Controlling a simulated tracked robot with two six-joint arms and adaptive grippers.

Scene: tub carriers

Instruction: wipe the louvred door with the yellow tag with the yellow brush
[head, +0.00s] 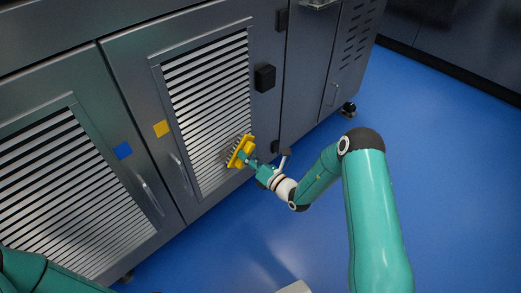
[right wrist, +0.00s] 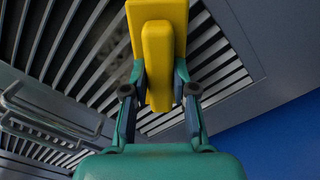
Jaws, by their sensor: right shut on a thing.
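The louvred door with the yellow tag (head: 162,129) is the right one of two louvred doors; its slatted panel (head: 205,95) faces me. My right gripper (head: 250,163) is shut on the yellow brush (head: 240,150), which is at the lower right of that panel. The bristles face the slats; I cannot tell whether they touch. In the right wrist view the brush (right wrist: 158,50) stands between the two fingers (right wrist: 160,85), with the slats behind it. Of my left arm only a green part shows at the lower left; its gripper is out of view.
The left louvred door (head: 60,190) carries a blue tag (head: 123,150). Bar handles (head: 182,172) and a black latch box (head: 265,78) stick out from the cabinet front. A door with vent slots (head: 350,35) is at the right. The blue floor (head: 450,170) is clear at the right.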

